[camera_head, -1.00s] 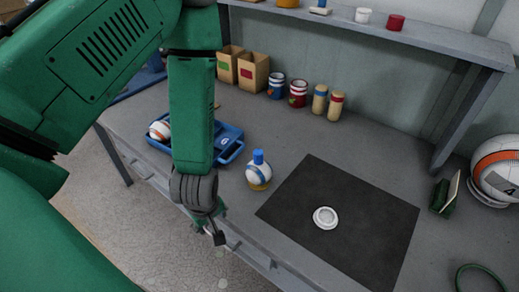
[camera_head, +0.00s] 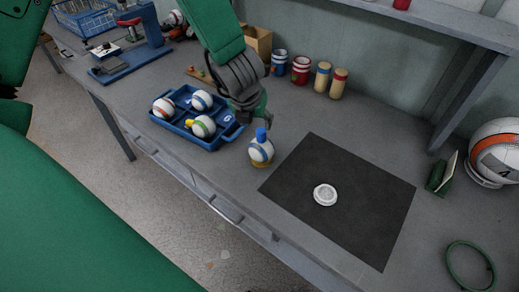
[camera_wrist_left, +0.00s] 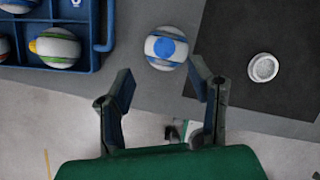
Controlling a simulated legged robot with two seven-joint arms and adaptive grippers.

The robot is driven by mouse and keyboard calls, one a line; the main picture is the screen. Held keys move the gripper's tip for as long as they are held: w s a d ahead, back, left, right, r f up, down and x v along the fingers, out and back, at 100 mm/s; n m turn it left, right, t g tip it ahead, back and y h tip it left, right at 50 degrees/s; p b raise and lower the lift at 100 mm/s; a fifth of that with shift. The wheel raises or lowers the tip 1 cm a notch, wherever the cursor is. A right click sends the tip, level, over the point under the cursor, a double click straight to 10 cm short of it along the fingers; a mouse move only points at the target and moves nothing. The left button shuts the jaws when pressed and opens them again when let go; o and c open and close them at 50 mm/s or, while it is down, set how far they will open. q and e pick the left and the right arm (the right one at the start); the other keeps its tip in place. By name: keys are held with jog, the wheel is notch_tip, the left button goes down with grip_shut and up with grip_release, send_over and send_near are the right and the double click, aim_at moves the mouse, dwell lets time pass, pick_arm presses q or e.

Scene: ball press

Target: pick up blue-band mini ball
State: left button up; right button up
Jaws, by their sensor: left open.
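The blue-band mini ball (camera_head: 261,150) is white with a blue band and has a blue piece on top. It sits on a small yellow base on the grey table, left of the dark mat. It also shows in the left wrist view (camera_wrist_left: 166,48), seen from above with the blue piece facing up. My left gripper (camera_head: 252,118) is above and just behind the ball in the head view. In the left wrist view my left gripper (camera_wrist_left: 160,88) is open and empty, with the ball beyond its fingertips. My right gripper is not seen.
A blue tray (camera_head: 203,144) with several mini balls stands left of the ball. A dark mat (camera_head: 345,222) with a white round disc (camera_head: 325,195) lies to the right. Red and blue striped cups and two wooden cylinders (camera_head: 322,77) stand at the back.

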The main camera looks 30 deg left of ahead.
aim_at(262, 132)
pick_arm(q)
jog(key=shift+x, duration=0.9)
jog(key=shift+w+d+f, duration=0.35)
jog(key=shift+d+f, duration=0.25)
jog(key=shift+d, duration=0.05)
jog(key=x, duration=0.4)
jog(key=shift+w+a+f, duration=0.1)
jog(key=shift+a+f, duration=0.15)
jog(key=shift+a, duration=0.1)
jog(key=shift+w+a+f, duration=0.1)
jog(key=shift+a+f, duration=0.1)
jog(key=shift+a, duration=0.25)
jog(key=shift+d, duration=0.3)
grip_shut()
jog(key=shift+d+r, duration=0.25)
jog(key=shift+d, duration=0.1)
